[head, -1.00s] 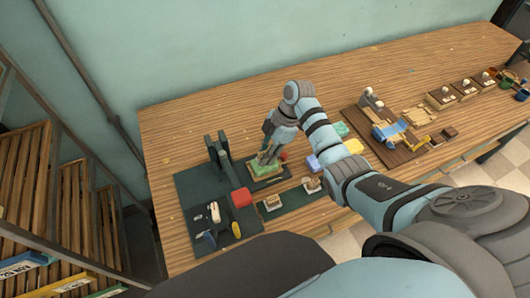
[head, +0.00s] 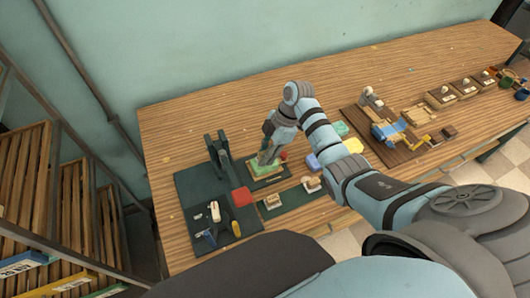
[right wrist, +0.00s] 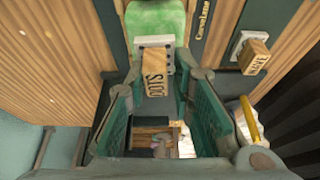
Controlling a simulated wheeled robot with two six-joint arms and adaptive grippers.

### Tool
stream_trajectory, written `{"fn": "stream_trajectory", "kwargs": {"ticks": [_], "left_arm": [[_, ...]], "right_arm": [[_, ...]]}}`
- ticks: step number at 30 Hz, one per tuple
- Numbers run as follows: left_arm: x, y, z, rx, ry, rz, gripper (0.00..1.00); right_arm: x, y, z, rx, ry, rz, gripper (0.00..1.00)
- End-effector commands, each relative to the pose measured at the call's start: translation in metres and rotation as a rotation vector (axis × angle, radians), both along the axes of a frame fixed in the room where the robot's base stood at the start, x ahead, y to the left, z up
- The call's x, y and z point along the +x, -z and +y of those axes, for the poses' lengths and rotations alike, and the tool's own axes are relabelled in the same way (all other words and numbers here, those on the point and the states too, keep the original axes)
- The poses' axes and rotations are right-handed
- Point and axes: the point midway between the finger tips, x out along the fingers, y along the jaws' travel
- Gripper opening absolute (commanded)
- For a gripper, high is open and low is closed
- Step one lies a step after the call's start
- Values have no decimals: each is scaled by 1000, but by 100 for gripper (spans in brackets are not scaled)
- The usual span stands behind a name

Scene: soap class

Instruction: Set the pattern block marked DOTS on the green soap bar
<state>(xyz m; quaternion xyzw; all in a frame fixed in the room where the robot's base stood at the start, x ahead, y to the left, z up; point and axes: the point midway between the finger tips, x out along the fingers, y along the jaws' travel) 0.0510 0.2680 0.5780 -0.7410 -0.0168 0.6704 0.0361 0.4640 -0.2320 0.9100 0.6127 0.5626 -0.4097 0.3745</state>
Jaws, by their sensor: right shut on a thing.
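The green soap bar (head: 258,168) lies on a small wooden-edged board on the workbench in the head view. Its pale green surface also shows at the top of the right wrist view (right wrist: 158,14). My right gripper (head: 265,160) points down at the soap bar. It is shut on the wooden pattern block marked DOTS (right wrist: 155,80), which sits between its fingers in the right wrist view, with a pale plate at its far end. The fingers hide the block in the head view, so I cannot tell whether it touches the soap. My left gripper is not seen.
Two more blocks, one here (head: 272,201) and one here (head: 312,184), stand on the dark strip in front. Blue and yellow blocks lie right of the gripper.

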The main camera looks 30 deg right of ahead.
Motion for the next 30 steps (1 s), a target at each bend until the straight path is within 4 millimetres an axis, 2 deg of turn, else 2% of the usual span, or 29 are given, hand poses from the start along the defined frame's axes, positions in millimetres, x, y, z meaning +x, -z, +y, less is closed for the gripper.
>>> {"fn": "stream_trajectory", "kwargs": {"ticks": [23,24,28,30], "left_arm": [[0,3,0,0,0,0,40],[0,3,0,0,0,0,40],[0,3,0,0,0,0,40],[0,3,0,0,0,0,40]], "right_arm": [[0,7,0,0,0,1,0],[0,7,0,0,0,1,24],[0,7,0,0,0,0,44],[0,7,0,0,0,0,45]]}}
